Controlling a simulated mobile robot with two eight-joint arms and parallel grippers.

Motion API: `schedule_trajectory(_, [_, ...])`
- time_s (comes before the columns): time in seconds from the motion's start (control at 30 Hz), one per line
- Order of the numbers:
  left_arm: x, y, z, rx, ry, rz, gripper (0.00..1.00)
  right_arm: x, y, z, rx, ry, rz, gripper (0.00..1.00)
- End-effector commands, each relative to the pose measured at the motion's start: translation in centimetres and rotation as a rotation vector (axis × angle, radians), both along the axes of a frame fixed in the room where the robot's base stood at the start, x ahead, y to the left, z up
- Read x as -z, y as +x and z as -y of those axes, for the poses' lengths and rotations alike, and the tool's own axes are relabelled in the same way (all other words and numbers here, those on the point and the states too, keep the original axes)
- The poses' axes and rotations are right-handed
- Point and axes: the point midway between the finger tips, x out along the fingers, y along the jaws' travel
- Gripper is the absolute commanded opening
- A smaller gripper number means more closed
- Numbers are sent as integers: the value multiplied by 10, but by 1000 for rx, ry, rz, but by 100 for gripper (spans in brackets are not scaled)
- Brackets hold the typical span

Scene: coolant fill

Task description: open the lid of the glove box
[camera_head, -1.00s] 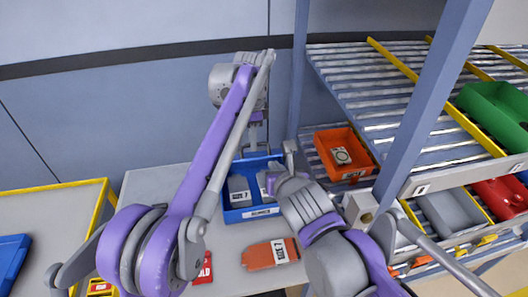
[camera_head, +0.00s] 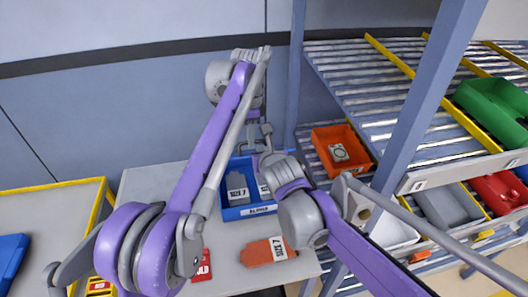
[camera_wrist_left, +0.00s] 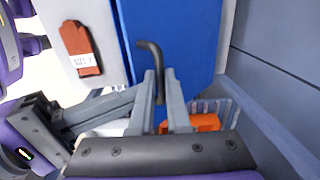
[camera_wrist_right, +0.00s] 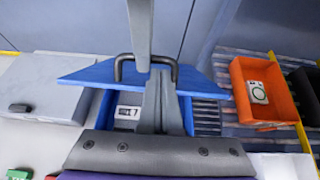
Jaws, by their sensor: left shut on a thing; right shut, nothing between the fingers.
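The blue glove box (camera_head: 248,212) stands on the grey table with its top open and grey SIZE 7 packs (camera_head: 237,188) inside. Its blue lid (camera_wrist_right: 90,76) is raised and tilted above the box in the right wrist view, and it fills the upper middle of the left wrist view (camera_wrist_left: 190,30). My left gripper (camera_wrist_left: 160,85) is shut on the lid's black handle (camera_wrist_left: 150,52). My right gripper (camera_wrist_right: 158,78) is shut and empty, close in front of the handle and lid; contact is unclear. In the head view the arms hide most of the lid.
An orange glove (camera_head: 263,252) and a red card (camera_head: 203,266) lie on the table in front of the box. A rack at the right holds an orange bin (camera_head: 340,150), a green bin (camera_head: 490,105) and others. A rack post (camera_head: 420,100) stands close to my right arm.

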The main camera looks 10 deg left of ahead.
Motion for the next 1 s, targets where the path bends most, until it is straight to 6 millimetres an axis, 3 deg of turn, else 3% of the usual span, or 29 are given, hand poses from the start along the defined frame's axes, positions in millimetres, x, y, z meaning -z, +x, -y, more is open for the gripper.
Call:
schedule_trajectory(0.7, [3, 3, -3, -2, 4, 6, 0, -10, 11, -3, 0, 1, -1, 0])
schedule_trajectory(0.73, [3, 3, -3, -2, 4, 6, 16, -10, 11, -3, 0, 1, -1, 0])
schedule_trajectory(0.9, [2, 2, -2, -1, 2, 4, 45, -10, 11, -3, 0, 1, -1, 0])
schedule_trajectory(1.0, [2, 1, -1, -1, 2, 3, 45, -10, 11, -3, 0, 1, -1, 0])
